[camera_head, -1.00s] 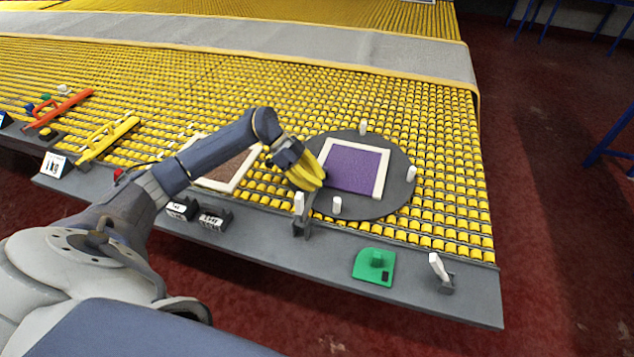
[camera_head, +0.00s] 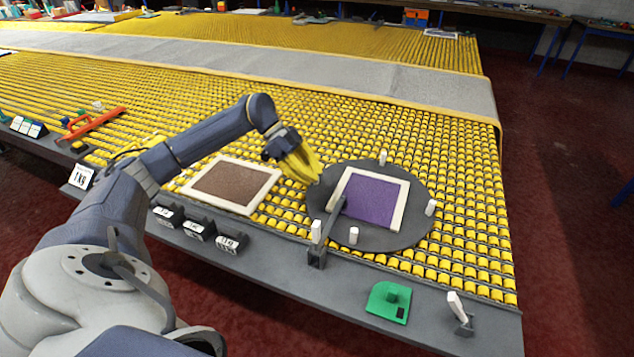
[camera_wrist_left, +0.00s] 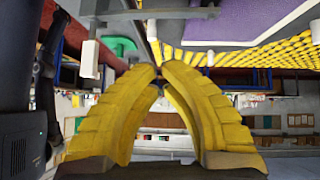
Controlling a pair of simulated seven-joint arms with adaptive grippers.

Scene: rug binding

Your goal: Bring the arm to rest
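My left gripper (camera_head: 308,170) has yellow ribbed fingers and hangs above the roller table, between the brown panel and the round grey plate. In the left wrist view its fingertips (camera_wrist_left: 160,72) come together with nothing seen between them. My left arm reaches in from the left. My right gripper is not in view. The purple rug panel (camera_head: 369,201) lies in a cream border on the round grey plate (camera_head: 415,210). The brown panel (camera_head: 233,184) in a cream frame lies left of the plate.
White pegs (camera_head: 354,235) stand around the plate. The front rail (camera_head: 285,262) carries dark labelled blocks (camera_head: 198,229), a green tool (camera_head: 389,301) and a white-tipped switch (camera_head: 457,304). An orange-handled tool (camera_head: 96,123) lies at left. Yellow rollers right of the plate are clear.

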